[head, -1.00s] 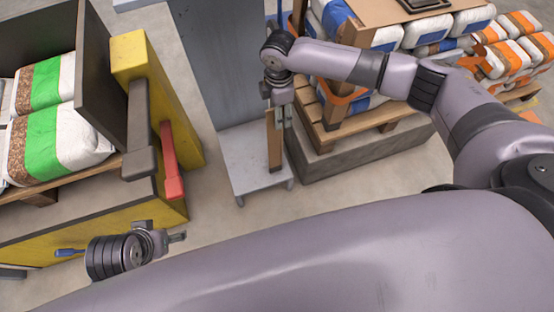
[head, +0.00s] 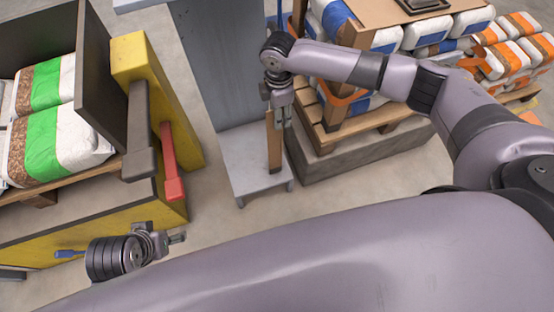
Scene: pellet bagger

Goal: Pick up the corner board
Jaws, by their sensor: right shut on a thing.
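The corner board (head: 274,148) is a narrow brown upright strip over the small grey stand (head: 250,172) in the middle of the head view. My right gripper (head: 280,118) is above the stand, pointing down, and is shut on the upper part of the board. The board looks roughly upright; I cannot tell whether its lower end touches the stand. My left gripper (head: 177,238) is at the lower left, away from the board, beside the yellow frame. Its fingers are small and seen side-on, so their opening is unclear.
A tall grey panel (head: 215,60) stands behind the stand. To the right, a pallet (head: 350,130) of white and blue bags sits on a concrete block (head: 345,152). To the left, a yellow frame (head: 130,55) with a red lever (head: 172,165) stands by green-striped bags (head: 70,140).

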